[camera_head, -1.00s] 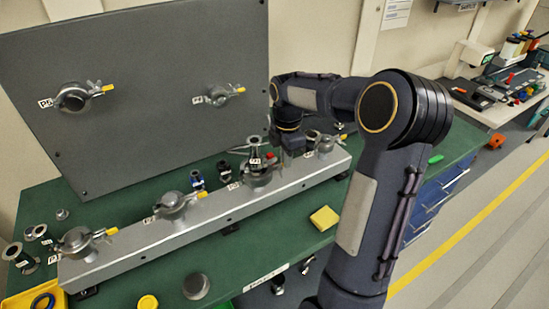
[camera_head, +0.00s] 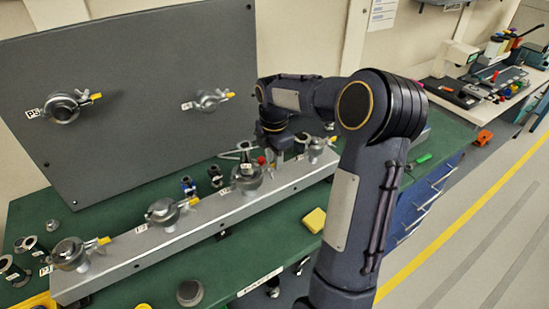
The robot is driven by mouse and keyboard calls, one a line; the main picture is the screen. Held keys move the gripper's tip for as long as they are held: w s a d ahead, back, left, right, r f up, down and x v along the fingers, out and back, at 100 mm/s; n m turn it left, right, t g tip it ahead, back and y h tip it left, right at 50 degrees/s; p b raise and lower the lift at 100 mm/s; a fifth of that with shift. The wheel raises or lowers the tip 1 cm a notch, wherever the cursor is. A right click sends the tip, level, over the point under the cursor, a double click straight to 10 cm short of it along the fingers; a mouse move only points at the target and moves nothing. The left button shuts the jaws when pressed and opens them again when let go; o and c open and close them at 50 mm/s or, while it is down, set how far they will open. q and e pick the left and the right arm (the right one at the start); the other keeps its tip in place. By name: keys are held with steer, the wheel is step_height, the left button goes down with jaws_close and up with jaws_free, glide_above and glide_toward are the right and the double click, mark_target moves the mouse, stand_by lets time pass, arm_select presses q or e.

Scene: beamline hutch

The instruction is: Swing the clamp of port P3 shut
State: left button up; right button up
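A silver rail (camera_head: 205,215) lies across the green bench and carries a row of clamped ports. The third port from the left (camera_head: 247,178) has a dark upright fitting with a small white label, and pale metal parts stick out around its top. I cannot read its label surely as P3, nor tell how far its clamp is open. A small red knob (camera_head: 262,160) shows at its right. My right gripper (camera_head: 276,158) points down just right of and behind this port, small and partly merged with the parts there; its fingers cannot be made out. My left gripper is out of view.
A grey upright panel (camera_head: 140,70) behind the rail carries two more clamped ports, the left one (camera_head: 62,107) labelled P5. Loose dark fittings (camera_head: 188,185) stand behind the rail. A yellow block (camera_head: 314,220) and a grey round cap (camera_head: 190,292) lie in front.

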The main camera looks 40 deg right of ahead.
steer(key=shift+s, duration=0.1)
step_height(320, 180, up, 8)
steer(key=shift+f+b, duration=0.1)
steer(key=shift+b, duration=0.2)
stand_by(0.6)
